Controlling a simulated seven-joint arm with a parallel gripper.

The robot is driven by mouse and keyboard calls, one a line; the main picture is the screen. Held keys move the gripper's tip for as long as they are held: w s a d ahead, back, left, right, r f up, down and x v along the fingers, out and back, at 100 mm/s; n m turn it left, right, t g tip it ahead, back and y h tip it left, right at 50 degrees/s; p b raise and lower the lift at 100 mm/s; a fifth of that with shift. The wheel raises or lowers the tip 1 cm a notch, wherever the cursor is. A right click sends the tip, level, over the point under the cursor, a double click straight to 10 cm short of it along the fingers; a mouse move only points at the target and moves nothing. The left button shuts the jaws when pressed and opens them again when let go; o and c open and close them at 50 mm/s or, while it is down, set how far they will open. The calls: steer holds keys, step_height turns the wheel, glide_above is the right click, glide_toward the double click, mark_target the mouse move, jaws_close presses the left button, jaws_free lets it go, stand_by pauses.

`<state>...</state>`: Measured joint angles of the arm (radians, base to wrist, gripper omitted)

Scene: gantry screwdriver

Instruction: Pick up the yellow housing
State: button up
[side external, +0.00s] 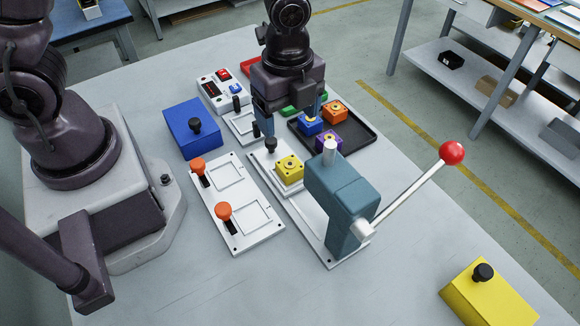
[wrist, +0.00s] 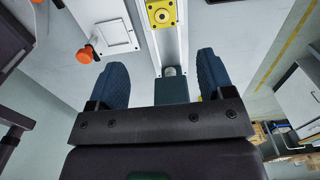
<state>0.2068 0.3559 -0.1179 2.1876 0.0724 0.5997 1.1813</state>
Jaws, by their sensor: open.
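The yellow housing (side external: 290,169) is a small block with a round hole in its top. It sits on the white rail fixture (side external: 318,222) beside the teal press (side external: 342,195). In the wrist view the yellow housing (wrist: 161,12) shows at the top edge, partly cut off, on the pale rail. My gripper (side external: 288,114) is open and empty. In the side view it is above and behind the housing, apart from it. In the wrist view my gripper (wrist: 160,75) has its fingers spread wide, with the housing beyond them.
A black tray (side external: 362,138) holds blue, orange and purple blocks. A white plate (side external: 238,220) with orange knobs lies left of the rail. A blue box (side external: 193,130) stands behind it, and a larger yellow box (side external: 487,296) stands front right. The press's red-tipped lever (side external: 452,152) sticks out right.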

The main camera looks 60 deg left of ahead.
glide_above(291, 164)
steer(key=f, duration=0.6)
steer(key=shift+s+a+f, duration=0.1)
steer(key=shift+s+f, duration=0.15)
steer(key=shift+f, duration=0.15)
steer(key=shift+w+f, duration=0.2)
steer(key=shift+f, duration=2.85)
steer(key=c, duration=1.1)
steer(key=shift+c, duration=0.3)
steer(key=shift+r, duration=0.2)
